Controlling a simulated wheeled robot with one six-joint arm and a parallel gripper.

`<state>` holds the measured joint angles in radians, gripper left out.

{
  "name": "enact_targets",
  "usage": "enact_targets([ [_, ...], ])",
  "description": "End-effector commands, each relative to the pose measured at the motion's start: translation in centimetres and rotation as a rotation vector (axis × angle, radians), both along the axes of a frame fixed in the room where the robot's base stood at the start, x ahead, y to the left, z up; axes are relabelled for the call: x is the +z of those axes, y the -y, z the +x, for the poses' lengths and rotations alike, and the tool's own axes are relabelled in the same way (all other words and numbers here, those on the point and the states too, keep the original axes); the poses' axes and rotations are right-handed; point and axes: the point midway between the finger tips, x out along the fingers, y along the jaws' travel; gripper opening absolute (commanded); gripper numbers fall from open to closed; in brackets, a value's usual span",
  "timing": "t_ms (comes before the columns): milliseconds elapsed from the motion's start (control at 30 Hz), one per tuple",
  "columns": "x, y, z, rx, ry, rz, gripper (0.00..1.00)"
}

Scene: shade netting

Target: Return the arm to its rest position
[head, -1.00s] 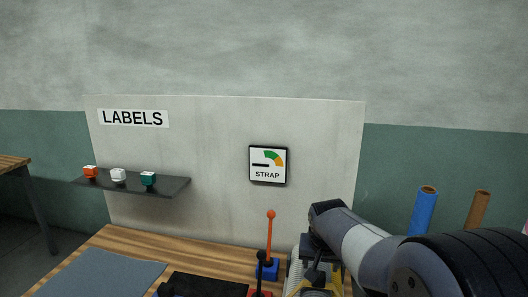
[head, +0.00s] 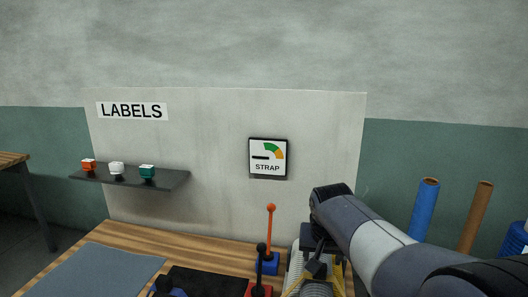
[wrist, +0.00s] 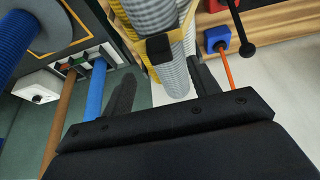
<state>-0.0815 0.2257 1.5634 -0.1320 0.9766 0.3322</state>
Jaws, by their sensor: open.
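My gripper (wrist: 160,88) is open in the wrist view, its two dark fingers apart with nothing between their tips. Beyond them lies a bundle of grey netting rolls (wrist: 176,75) with yellow strapping and a black buckle (wrist: 159,47). In the head view my arm reaches in from the lower right, and its wrist end hangs over the strapped bundle (head: 311,284) at the bench's right part. The fingers are hard to make out there. Whether they touch the bundle cannot be told.
An orange-knobbed lever on a blue base (head: 268,264) and a black-knobbed lever on a red base (head: 259,288) stand left of the bundle. A STRAP gauge (head: 267,169) hangs behind. Blue (head: 424,208) and brown (head: 475,217) tubes stand right. A grey mat (head: 100,274) lies left.

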Motion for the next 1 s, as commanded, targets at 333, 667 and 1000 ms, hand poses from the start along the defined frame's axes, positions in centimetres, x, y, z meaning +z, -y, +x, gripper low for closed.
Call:
enact_targets([
  [333,1.5,-0.1,-0.8,-0.001,-0.007,0.000,0.57],
  [667,-4.6,0.4,1.7,0.000,-0.006,0.000,0.57],
  [1000,-1.8,0.5,2.4,0.000,0.001,0.001,0.57],
])
